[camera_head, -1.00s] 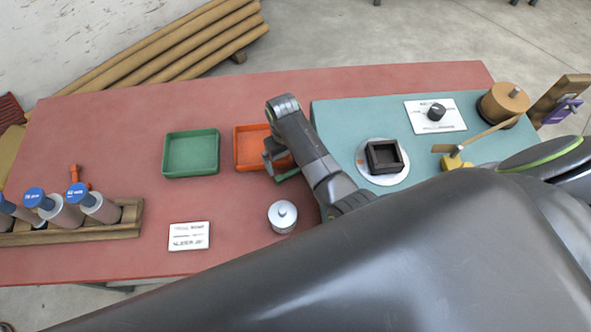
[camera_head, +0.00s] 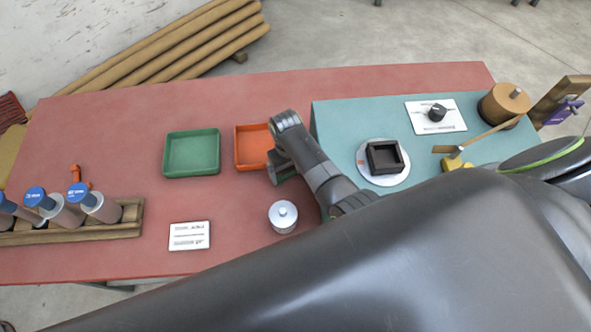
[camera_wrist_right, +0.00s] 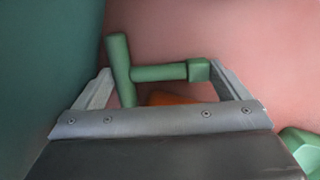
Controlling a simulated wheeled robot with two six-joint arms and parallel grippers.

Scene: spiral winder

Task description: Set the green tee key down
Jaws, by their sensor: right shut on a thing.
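The green tee key (camera_wrist_right: 165,73) shows in the right wrist view, between the two fingers of my right gripper (camera_wrist_right: 168,88). The fingers are shut on it. Its longer bar stands near the left finger and its stem runs across to the right finger. In the head view my right gripper (camera_head: 277,168) is low over the red table, just right of the orange tray and left of the teal board; the key is mostly hidden there. I cannot tell whether the key touches the table. My left gripper is not in view.
The orange tray (camera_head: 239,148) and green tray (camera_head: 167,160) sit left of the gripper. A lidded metal pot (camera_head: 283,217) stands in front. The teal board (camera_head: 330,118) bears a dark square frame (camera_head: 385,157). Red table (camera_head: 110,140) is clear left of the green tray.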

